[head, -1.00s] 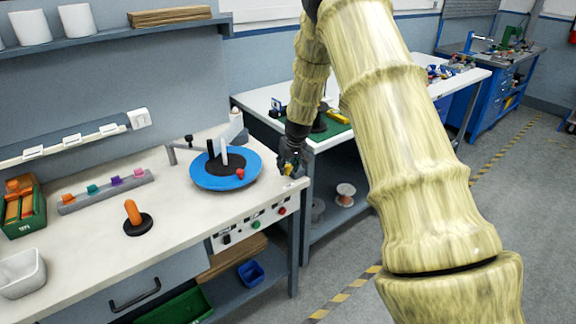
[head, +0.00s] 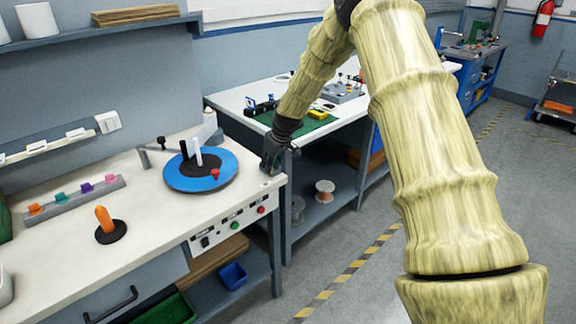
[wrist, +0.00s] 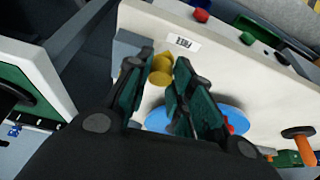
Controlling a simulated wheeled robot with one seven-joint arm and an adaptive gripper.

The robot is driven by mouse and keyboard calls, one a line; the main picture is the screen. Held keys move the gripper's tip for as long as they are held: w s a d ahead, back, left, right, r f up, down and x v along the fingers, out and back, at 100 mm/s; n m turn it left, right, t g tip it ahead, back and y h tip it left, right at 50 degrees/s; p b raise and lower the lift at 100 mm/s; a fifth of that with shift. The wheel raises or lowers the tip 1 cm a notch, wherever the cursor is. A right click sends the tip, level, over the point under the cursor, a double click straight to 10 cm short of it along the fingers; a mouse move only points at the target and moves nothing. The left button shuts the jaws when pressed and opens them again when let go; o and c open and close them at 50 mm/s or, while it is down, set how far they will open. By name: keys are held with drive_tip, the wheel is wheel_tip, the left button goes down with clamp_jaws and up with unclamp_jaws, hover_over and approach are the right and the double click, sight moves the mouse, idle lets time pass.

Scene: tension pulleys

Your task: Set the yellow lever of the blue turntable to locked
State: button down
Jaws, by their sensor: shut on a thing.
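The blue turntable (head: 180,181) lies flat on the white bench near its right end, with a dark centre, a white upright piece and a small red knob (head: 215,174). It also shows partly behind the fingers in the wrist view (wrist: 232,115). My gripper (head: 268,165) is at the bench's right front corner, to the right of the disc. In the wrist view my gripper (wrist: 163,62) is shut on the yellow lever (wrist: 160,76), which sits between its green-padded fingers. A white label reading FREE (wrist: 183,43) is beside the lever. The lever is hidden in the head view.
An orange handle on a black base (head: 105,219) stands left of the disc. A rail with coloured clips (head: 75,200) lies behind it. Red and green buttons are on the bench front. A second table with a green mat (head: 308,122) stands to the right across a narrow gap.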

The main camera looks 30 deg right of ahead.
drive_tip(key=n, duration=0.1)
drive_tip(key=d+n+y+b, duration=0.1)
drive_tip(key=n, duration=0.1)
drive_tip(key=shift+s+d+f, duration=0.1)
drive_tip(key=shift+s+d, duration=0.1)
drive_tip(key=shift+d, duration=0.1)
drive_tip(key=d+n+g+y+b, duration=0.1)
drive_tip(key=d+n, duration=0.1)
drive_tip(key=n, duration=0.1)
drive_tip(key=shift+d+n, duration=0.1)
drive_tip(key=shift+n, duration=0.2)
drive_tip(key=shift+d+n+g, duration=0.35)
drive_tip(key=shift+n+g, duration=0.05)
drive_tip(key=shift+n, duration=0.4)
drive_tip(key=shift+d+y, duration=0.1)
drive_tip(key=shift+y, duration=0.2)
drive_tip(key=c, duration=1.3)
unclamp_jaws()
drive_tip(key=shift+o, duration=0.2)
drive_tip(key=v, duration=1.2)
drive_tip(key=shift+d, duration=0.1)
